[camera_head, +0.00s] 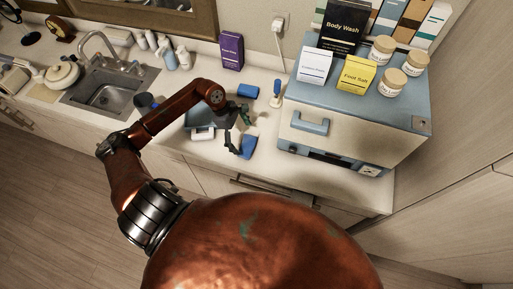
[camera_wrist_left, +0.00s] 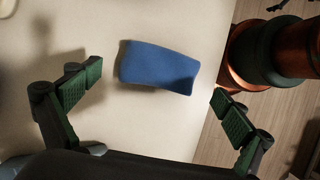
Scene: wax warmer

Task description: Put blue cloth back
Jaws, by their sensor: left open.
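A folded blue cloth (camera_head: 248,146) lies on the counter near its front edge. My left gripper (camera_head: 238,129) is open just above and beside it. In the left wrist view the cloth (camera_wrist_left: 158,67) lies flat, slightly tilted, beyond and between the two green-padded fingers of the open gripper (camera_wrist_left: 155,105). The fingers do not appear to touch it. A second blue item (camera_head: 248,90) lies farther back on the counter; I cannot tell whether it is cloth. My right gripper is not in view.
A grey tray (camera_head: 199,118) lies left of the gripper, partly hidden by my arm. The white and blue cabinet (camera_head: 345,128) stands close on the right, with jars and boxes on top. A purple box (camera_head: 231,51) stands behind. The sink (camera_head: 108,92) is at left.

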